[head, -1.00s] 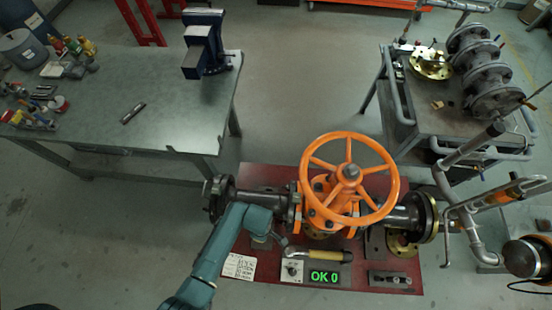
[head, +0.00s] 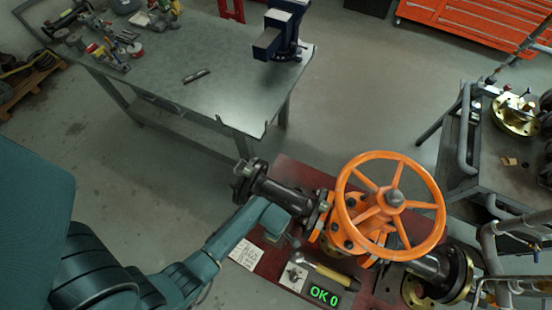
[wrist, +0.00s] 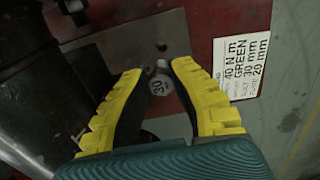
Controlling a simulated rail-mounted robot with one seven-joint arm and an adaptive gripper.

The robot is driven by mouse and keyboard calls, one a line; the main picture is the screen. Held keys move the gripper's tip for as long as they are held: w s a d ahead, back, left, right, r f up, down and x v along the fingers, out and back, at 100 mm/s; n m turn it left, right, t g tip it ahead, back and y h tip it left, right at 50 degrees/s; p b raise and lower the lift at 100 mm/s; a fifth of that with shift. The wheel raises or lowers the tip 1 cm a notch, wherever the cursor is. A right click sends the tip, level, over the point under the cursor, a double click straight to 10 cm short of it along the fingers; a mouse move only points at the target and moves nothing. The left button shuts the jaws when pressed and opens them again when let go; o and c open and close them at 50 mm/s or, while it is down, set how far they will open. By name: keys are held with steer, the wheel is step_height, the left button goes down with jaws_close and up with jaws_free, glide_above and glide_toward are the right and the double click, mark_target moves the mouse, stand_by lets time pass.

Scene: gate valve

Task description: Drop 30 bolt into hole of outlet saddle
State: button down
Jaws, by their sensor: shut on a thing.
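The bolt marked 30 (wrist: 158,86) shows its grey hex head between the yellow-and-black fingertips of my gripper (wrist: 155,82) in the wrist view. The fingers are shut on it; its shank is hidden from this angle. A grey metal plate (wrist: 115,48) with a small round feature lies just beyond the bolt; I cannot tell whether it is the outlet saddle. In the head view my gripper (head: 291,240) is small and partly hidden by my arm, close beside the left pipe (head: 285,195) of the orange-wheeled gate valve (head: 392,205).
A white label card (head: 246,255) lies on the red base plate (head: 275,268). A grey workbench (head: 215,75) stands behind, a tool cart (head: 495,150) to the right.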

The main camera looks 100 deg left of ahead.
step_height(320, 180, down, 2)
steer(key=shift+f+b, duration=0.1)
steer(key=shift+b, duration=0.45)
steer(key=shift+p, duration=0.6)
stand_by(0.9)
step_height(320, 180, down, 7)
steer(key=b, duration=0.5)
steer(key=shift+r, duration=0.2)
stand_by(1.9)
steer(key=c, duration=1)
jaws_free()
step_height(320, 180, up, 12)
steer(key=shift+r, duration=0.1)
